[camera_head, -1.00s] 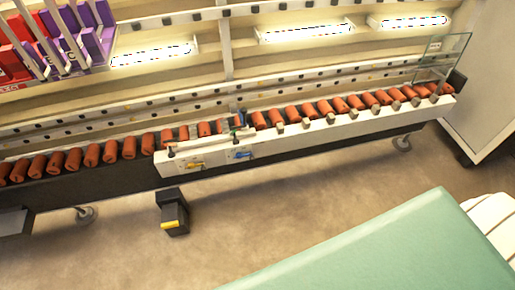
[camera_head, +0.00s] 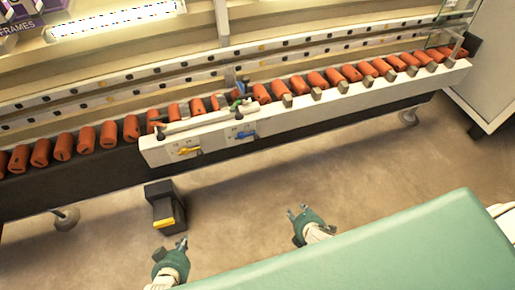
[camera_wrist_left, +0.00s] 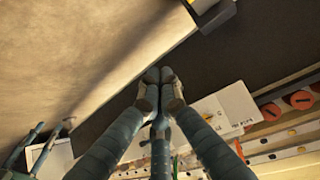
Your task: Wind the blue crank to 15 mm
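The blue crank (camera_head: 245,135) is a small lever on the front of the white panel (camera_head: 215,138) of the long roller machine. A yellow crank (camera_head: 188,151) sits left of it on the same panel. The scale reading is too small to make out. My left gripper (camera_head: 184,242) is low in front of the machine, below and left of the cranks, touching nothing. In the left wrist view its fingertips (camera_wrist_left: 159,74) are together and empty. My right gripper (camera_head: 297,210) is below and right of the blue crank, with its fingers apart and empty.
Orange rollers (camera_head: 87,140) line the machine. A black box with a yellow bar (camera_head: 164,206) stands on the floor near my left gripper. A grey cabinet (camera_head: 490,60) is at the right.

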